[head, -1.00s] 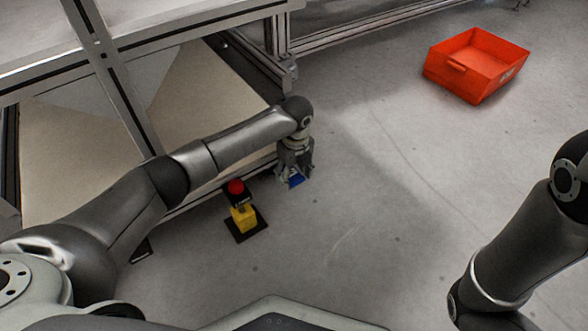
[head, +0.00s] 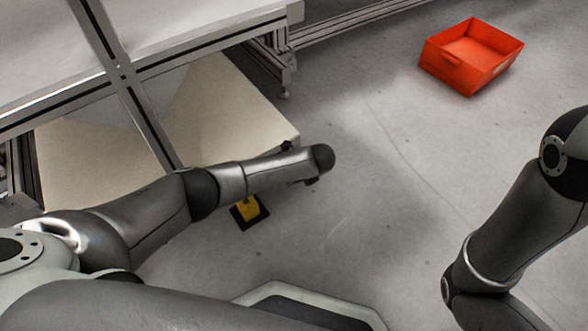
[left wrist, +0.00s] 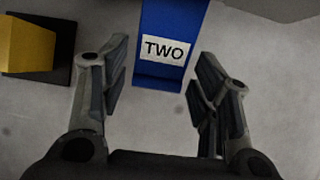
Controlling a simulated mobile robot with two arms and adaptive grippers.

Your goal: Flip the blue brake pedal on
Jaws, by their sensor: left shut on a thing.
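The blue brake pedal (left wrist: 172,20) shows in the left wrist view as a flat blue bar with a white label reading "TWO" (left wrist: 166,50). The pedal's far part runs out of the top of that view. In the head view my left forearm and wrist hide the gripper and the pedal. My right gripper is out of view; only part of the right arm shows at the right edge.
A yellow block on a dark base (head: 248,209) stands on the floor beside my left forearm, which partly covers it; it also shows in the left wrist view (left wrist: 27,45). A metal-framed table (head: 190,27) stands at the upper left. A red-orange bin (head: 471,58) sits on open floor.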

